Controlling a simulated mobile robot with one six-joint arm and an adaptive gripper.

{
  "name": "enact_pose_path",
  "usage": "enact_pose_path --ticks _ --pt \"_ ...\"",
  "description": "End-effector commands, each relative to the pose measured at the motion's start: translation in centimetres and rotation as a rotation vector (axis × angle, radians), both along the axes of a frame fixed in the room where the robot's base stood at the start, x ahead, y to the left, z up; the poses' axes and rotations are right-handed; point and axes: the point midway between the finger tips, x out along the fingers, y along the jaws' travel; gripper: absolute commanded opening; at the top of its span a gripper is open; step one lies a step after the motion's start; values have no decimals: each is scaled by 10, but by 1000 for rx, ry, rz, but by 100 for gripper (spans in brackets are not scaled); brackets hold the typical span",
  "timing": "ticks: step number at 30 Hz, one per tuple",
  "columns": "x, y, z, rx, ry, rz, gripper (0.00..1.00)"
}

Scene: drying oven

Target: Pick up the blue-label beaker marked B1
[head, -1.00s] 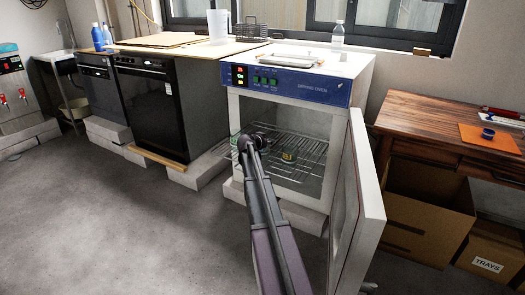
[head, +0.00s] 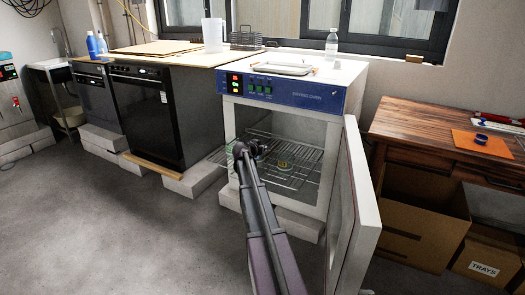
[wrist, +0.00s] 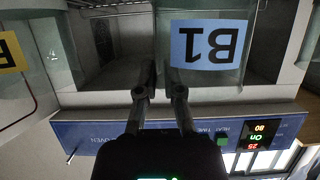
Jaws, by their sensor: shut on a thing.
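The blue-label beaker marked B1 (wrist: 210,45) is clear glass and appears upside down in the wrist view, its label facing the camera. My gripper (wrist: 163,76) is shut on the beaker's wall at its left side in that view, with one finger on each side of the glass. In the head view my gripper (head: 243,150) is at the open front of the drying oven (head: 288,88). My arm and gripper largely hide the B1 beaker there. A yellow-label beaker (head: 284,165) stands inside on the wire rack, right of my gripper. Its yellow label (wrist: 10,53) also shows at the wrist view's left edge.
The oven door (head: 357,215) stands open on the right, close to my arm. The wire rack (head: 300,180) is inside the oven. A black appliance (head: 145,110) stands to the left, and a wooden desk (head: 425,115) to the right. The floor at front left is clear.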

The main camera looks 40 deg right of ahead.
Motion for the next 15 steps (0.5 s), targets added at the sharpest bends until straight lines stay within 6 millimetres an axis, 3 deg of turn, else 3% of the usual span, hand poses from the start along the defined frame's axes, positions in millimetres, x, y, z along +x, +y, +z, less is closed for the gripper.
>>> enact_pose_path --ticks 14,15 --pt "0 0 38 0 0 0 0" --pt "-9 8 36 0 0 1 0"
